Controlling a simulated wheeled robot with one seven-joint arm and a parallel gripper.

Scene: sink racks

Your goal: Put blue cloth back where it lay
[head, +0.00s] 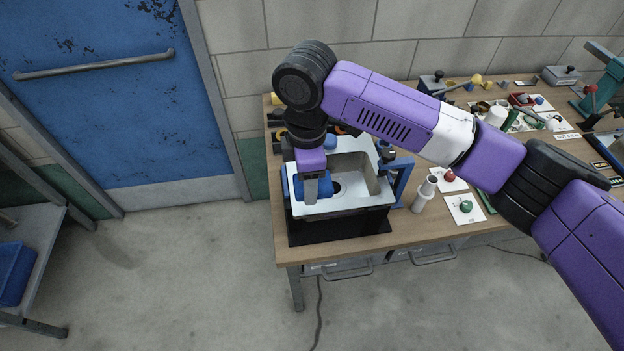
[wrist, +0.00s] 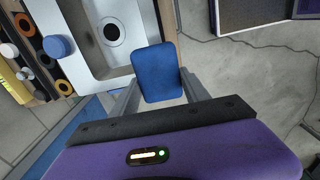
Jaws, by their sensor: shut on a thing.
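The blue cloth (wrist: 160,72) is a small rounded pad between the two fingers of my gripper (wrist: 160,88) in the wrist view. My gripper is shut on it. In the head view my gripper (head: 311,198) points down at the left side of the sink (head: 325,209), and the cloth (head: 320,184) shows behind and beside the fingers. The sink is a pale metal basin with a dark round drain; its rim (wrist: 72,50) also shows in the wrist view. The cloth appears at the sink's edge; I cannot tell whether it touches the rim.
A blue rack (head: 402,178) stands right of the sink. A grey-white bottle (head: 424,194) and cards with small objects are farther right on the wooden bench (head: 284,242). Open floor is in front.

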